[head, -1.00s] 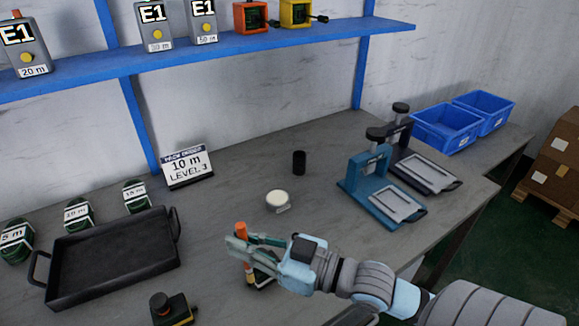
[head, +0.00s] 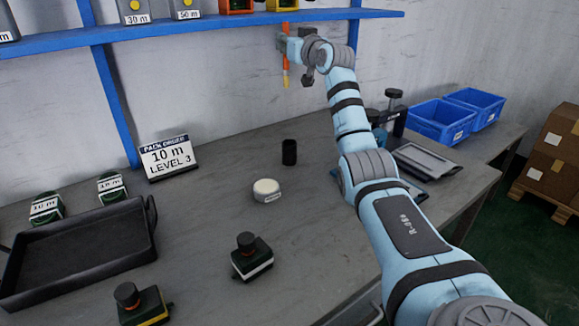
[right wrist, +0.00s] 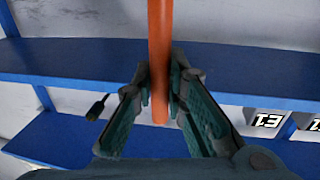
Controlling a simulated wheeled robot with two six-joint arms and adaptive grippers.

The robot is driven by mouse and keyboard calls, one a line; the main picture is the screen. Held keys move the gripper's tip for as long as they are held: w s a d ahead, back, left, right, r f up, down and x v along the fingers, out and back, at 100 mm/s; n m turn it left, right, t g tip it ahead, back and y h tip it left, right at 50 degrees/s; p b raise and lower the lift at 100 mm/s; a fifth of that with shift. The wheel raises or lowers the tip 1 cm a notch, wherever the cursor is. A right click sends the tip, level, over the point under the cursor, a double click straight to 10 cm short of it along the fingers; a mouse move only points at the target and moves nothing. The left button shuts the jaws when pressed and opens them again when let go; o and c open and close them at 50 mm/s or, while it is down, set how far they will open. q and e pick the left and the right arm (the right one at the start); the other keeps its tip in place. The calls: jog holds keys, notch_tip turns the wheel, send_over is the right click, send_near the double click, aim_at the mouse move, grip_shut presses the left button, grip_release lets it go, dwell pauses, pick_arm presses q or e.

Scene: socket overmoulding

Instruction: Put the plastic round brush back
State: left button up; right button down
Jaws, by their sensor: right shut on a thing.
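The round brush (head: 286,68), with an orange handle and a yellowish tip pointing down, is held nearly upright high over the back of the table. My right gripper (head: 286,44) is shut on its handle, close to the front of the blue shelf. The right wrist view shows the orange handle (right wrist: 160,60) between the two fingers (right wrist: 160,85). A small black cup (head: 289,152) stands on the table well below the brush, apart from it. My left gripper is not in view.
A white-topped round pot (head: 266,188) stands near the cup. Two push-button boxes (head: 252,258) (head: 140,304) are at the front, and a black tray (head: 90,252) is at left. A blue shelf (head: 200,32) spans the back. My right arm partly hides the blue press (head: 379,136).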

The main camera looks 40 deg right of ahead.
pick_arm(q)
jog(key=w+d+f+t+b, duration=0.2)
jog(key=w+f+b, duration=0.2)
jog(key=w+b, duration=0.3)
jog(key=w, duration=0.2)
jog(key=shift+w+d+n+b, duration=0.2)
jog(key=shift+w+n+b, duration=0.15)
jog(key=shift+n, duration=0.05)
pick_arm(e)
notch_tip(320, 180, down, 25)
jog(key=d, duration=0.1)
jog(key=shift+w+d+r+h, duration=0.2)
jog(key=shift+w+d+h, duration=0.1)
jog(key=shift+w+d, duration=0.1)
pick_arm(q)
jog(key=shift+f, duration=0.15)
pick_arm(e)
jog(key=shift+f, duration=0.1)
jog(key=c, duration=1.6)
grip_release()
jog(key=shift+c, duration=0.2)
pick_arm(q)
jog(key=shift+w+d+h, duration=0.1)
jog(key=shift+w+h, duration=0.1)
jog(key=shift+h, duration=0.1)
